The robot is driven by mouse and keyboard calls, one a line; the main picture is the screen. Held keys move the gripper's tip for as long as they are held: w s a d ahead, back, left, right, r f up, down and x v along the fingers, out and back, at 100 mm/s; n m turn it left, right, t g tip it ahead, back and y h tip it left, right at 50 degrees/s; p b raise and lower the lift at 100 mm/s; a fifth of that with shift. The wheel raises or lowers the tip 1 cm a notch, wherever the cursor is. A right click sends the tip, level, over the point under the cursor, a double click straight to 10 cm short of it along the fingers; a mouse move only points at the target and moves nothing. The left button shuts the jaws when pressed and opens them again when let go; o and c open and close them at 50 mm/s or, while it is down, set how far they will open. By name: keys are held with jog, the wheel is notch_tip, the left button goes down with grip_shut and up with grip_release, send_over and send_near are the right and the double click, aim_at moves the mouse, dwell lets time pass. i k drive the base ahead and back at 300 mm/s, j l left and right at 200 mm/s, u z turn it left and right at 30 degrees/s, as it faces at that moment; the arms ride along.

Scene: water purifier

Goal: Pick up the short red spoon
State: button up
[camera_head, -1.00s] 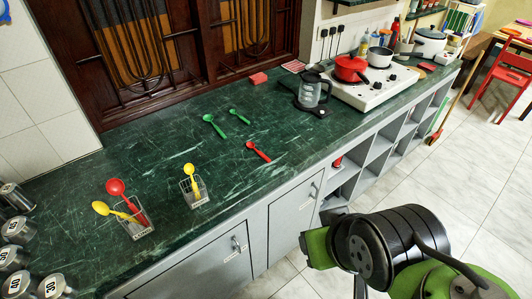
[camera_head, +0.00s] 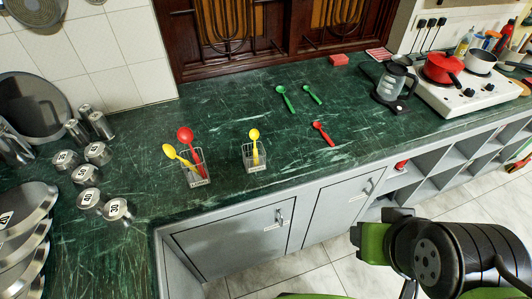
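A short red spoon (camera_head: 323,133) lies flat on the dark green marble counter (camera_head: 240,205), right of the middle of the view. Two green spoons, one (camera_head: 286,98) larger and one (camera_head: 312,94) smaller, lie behind it. A longer red spoon (camera_head: 190,146) and a yellow spoon (camera_head: 180,157) stand tilted in a clear holder (camera_head: 196,180) on the left. Another yellow spoon (camera_head: 254,140) stands in a second clear holder (camera_head: 248,160). Part of my green and black arm shows at the lower right, over the floor in front of the cabinets. My gripper's fingers do not show.
A glass kettle (camera_head: 390,85) and a white stove (camera_head: 460,92) with a red pot (camera_head: 443,68) stand at the right. The counter around the short red spoon is clear.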

aim_at(317, 125)
jog(key=i+l+u, duration=0.2)
jog(key=u, duration=0.3)
jog(key=i+l+u, duration=0.1)
jog(key=l+u, duration=0.15)
jog(key=u, duration=0.25)
jog(key=i+l+u, duration=0.1)
jog(key=l+u, duration=0.55)
jog(key=u, duration=0.3)
jog(key=l+u, duration=0.5)
jog(key=j, duration=0.1)
